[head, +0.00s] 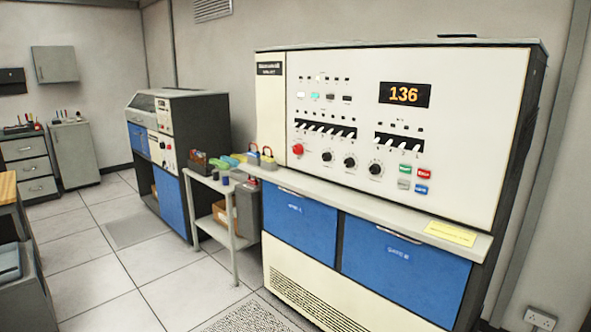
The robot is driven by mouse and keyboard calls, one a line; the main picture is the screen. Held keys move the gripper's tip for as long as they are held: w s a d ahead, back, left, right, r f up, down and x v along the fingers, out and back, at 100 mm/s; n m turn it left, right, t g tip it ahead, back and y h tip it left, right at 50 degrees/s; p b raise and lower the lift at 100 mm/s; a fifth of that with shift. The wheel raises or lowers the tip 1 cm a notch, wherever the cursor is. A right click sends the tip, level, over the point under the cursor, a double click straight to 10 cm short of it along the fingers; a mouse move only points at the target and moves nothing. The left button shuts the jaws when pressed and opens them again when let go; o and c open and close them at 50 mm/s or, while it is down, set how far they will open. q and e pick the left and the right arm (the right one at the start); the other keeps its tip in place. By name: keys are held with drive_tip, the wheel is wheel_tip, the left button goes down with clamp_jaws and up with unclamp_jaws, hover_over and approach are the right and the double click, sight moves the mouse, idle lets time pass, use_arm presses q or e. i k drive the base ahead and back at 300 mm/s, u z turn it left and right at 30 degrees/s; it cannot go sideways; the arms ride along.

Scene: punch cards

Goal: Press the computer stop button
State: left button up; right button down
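The computer is a large cream cabinet (340,80) with blue lower doors, standing at the centre right. A round red knob or button (298,149) sits at the panel's left. An orange display (404,94) reads 136. Neither of my grippers is in view.
A grey ledge (345,205) with a yellow note (451,233) juts out below the panel. A small trolley (210,182) with tools stands left of the computer, beside another cabinet (181,115). The tiled floor (130,280) in front is clear.

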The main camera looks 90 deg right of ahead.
sight(426, 175)
drive_tip(key=u, duration=0.05)
drive_tip(key=i, duration=0.3)
drive_tip(key=z, duration=3.15)
drive_tip(key=k, duration=0.6)
drive_tip(key=z, duration=0.4)
drive_tip(key=i, duration=1.7)
drive_tip(key=u, duration=0.35)
